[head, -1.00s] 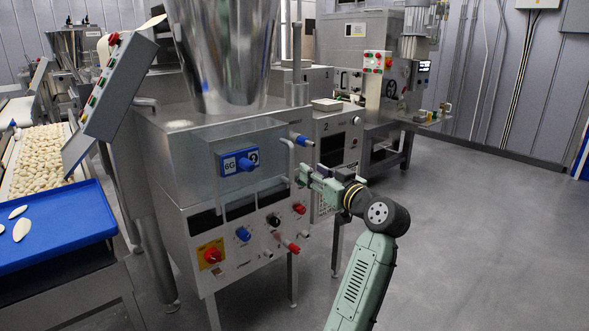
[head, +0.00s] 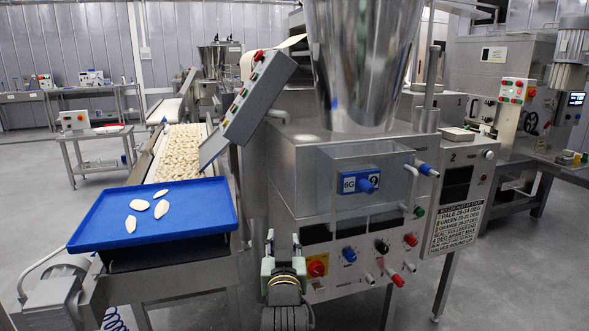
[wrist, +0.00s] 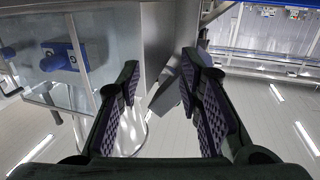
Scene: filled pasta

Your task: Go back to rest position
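My gripper (head: 282,246) shows at the bottom middle of the head view, in front of the steel filling machine (head: 295,180). Its two fingers point up and stand apart. In the wrist view my gripper (wrist: 160,90) is open, with nothing between its purple ribbed pads. The machine's clear guard with a blue dial (wrist: 58,57) shows at the upper left of the wrist view.
A blue tray (head: 205,215) with several pale pasta pieces stands left of my gripper, at the end of a conveyor of pasta (head: 180,150). A tilted control panel (head: 250,105) hangs between tray and machine. The floor (head: 105,170) at the far left is partly clear.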

